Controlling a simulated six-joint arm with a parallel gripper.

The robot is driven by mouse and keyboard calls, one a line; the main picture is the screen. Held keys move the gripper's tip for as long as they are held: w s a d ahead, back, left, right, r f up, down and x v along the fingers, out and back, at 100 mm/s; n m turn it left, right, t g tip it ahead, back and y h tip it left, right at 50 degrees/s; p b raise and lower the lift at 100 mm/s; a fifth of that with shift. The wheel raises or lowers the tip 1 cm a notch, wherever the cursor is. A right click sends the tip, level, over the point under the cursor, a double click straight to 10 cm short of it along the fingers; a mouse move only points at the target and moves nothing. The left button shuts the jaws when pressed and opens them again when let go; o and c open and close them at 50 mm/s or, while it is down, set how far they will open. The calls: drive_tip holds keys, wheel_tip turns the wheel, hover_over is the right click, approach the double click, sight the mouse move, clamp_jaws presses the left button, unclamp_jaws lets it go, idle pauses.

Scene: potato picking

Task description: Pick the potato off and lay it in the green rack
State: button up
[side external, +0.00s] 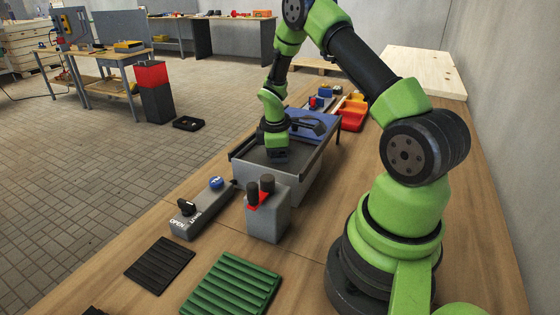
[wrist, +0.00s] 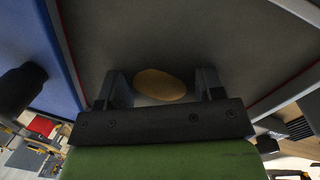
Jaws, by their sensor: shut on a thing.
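The potato (wrist: 160,85) shows in the wrist view as a tan oval between the two fingers of my gripper (wrist: 163,88). My gripper is shut on it, over the dark grey surface of a box-like unit. In the side view my gripper (side external: 277,156) is low over that unit, and the potato is hidden there. The green rack (side external: 231,287) is a ribbed green tray lying flat on the wooden table at the front, well apart from my gripper. No potato shows on its visible part.
The grey unit (side external: 262,176) has raised rims and a blue panel (side external: 316,124). In front stand a grey box with black knobs (side external: 267,209) and an open/shut switch panel (side external: 199,208). A black ribbed mat (side external: 160,265) lies left of the rack. Red and orange bins (side external: 353,114) stand behind.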

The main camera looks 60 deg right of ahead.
wheel_tip(320, 180, up, 14)
drive_tip(key=m+g, duration=0.1)
drive_tip(key=m, duration=0.5)
hover_over(235, 290)
drive_tip(key=w+a+x, duration=0.1)
drive_tip(key=x, duration=0.7)
drive_tip(key=shift+w+a+f, duration=0.1)
drive_tip(key=shift+a+f, duration=0.1)
drive_tip(key=shift+f, duration=1.45)
drive_tip(key=shift+a+f, duration=0.25)
drive_tip(key=shift+f, duration=1.4)
drive_tip(key=shift+f, duration=0.15)
drive_tip(key=shift+f, duration=0.4)
